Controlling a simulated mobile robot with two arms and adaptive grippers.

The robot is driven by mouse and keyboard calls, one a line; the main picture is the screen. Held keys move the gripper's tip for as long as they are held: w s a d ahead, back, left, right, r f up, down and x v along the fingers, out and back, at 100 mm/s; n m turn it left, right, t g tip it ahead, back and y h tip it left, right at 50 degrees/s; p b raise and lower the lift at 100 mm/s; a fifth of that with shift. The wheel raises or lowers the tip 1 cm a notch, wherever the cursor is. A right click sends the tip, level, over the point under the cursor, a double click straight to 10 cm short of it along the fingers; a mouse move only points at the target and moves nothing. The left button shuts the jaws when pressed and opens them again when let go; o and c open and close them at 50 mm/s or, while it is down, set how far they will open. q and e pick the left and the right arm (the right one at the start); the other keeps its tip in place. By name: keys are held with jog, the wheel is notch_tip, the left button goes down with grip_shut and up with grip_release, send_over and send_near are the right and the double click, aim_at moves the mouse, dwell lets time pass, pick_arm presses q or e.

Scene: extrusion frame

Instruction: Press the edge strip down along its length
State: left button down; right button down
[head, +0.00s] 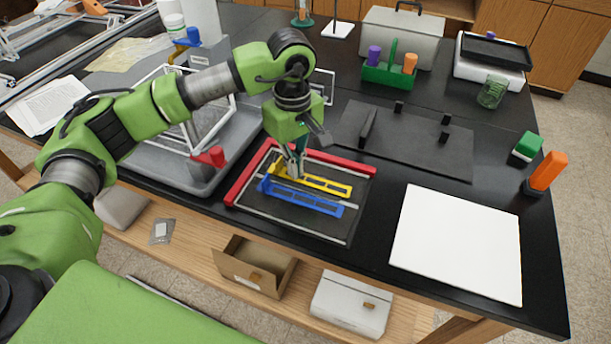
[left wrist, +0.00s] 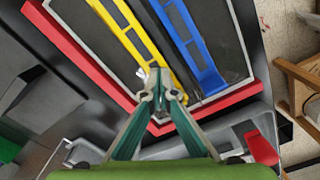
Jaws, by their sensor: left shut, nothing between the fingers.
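My left gripper (head: 296,172) is shut and empty, pointing down at the left end of the yellow slotted strip (head: 328,185). The blue strip (head: 315,205) lies alongside the yellow one on a dark panel (head: 330,223). A thin light-grey strip (head: 300,229) runs along the panel's edge. Red bars (head: 248,175) border the left and far sides. My right gripper is out of view.
A grey tray (head: 175,178) with a white wire frame and a red-handled clamp (head: 212,157) stands left. A white board (head: 458,243) lies right. A dark mat (head: 420,150) with small black blocks lies behind. A green caddy (head: 388,75) stands farther back.

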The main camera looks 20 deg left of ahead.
pick_arm(q)
jog(key=shift+s+f, duration=0.1)
jog(key=shift+f, duration=0.05)
dwell(1.0)
jog(key=shift+r, duration=0.9)
jog(key=shift+r, duration=0.1)
